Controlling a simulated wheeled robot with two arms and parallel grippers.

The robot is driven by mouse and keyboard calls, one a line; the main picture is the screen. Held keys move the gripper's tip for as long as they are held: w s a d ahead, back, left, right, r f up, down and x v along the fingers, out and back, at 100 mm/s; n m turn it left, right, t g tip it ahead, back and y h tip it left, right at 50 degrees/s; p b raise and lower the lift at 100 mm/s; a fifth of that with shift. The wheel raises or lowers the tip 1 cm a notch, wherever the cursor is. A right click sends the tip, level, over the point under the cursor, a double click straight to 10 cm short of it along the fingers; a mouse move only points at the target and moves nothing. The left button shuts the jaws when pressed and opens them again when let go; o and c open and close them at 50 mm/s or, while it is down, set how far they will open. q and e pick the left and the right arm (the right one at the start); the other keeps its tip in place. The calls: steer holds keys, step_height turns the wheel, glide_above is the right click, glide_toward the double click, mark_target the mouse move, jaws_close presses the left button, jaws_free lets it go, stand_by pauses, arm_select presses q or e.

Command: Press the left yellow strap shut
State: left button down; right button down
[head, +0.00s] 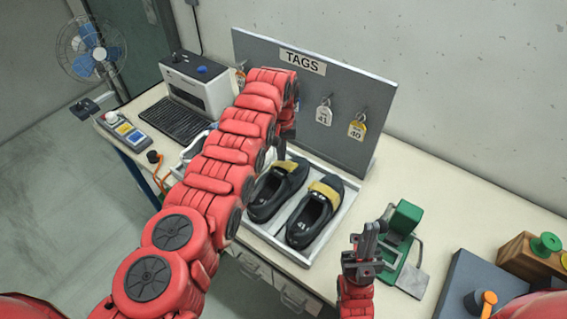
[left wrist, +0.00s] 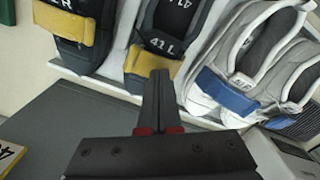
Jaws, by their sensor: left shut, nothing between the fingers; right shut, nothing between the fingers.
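Two black shoes with yellow straps stand side by side in a white tray (head: 334,232). The left shoe (head: 262,203), marked 41 L in the left wrist view (left wrist: 167,32), has its yellow strap (left wrist: 150,63) across the front; I cannot tell whether it lies fully flat. The right shoe (head: 301,232) has a similar strap (head: 325,194). My left gripper (left wrist: 159,76) is shut and empty, its tips in front of the left strap's edge; contact is unclear. In the head view it is mostly hidden behind my arm. My right gripper (head: 365,238) is shut and empty, right of the tray.
White shoes with a blue strap (left wrist: 226,92) stand beside the left shoe. A grey TAGS board (head: 300,85) with tags 41 and 40 rises behind the tray. A green device (head: 403,218) stands near my right gripper. A wooden block (head: 522,257) is at the right.

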arm_select(q)
steer(key=shift+f+b, duration=0.85)
steer(key=shift+f, duration=0.3)
steer(key=shift+r, duration=0.1)
steer(key=shift+r+p, duration=0.25)
steer(key=shift+p, duration=0.05)
step_height(320, 180, up, 4)
steer(key=shift+r+p, duration=0.2)
steer(key=shift+p, duration=0.75)
step_height(320, 180, up, 4)
steer(key=shift+r+b, duration=0.1)
steer(key=shift+b, duration=0.2)
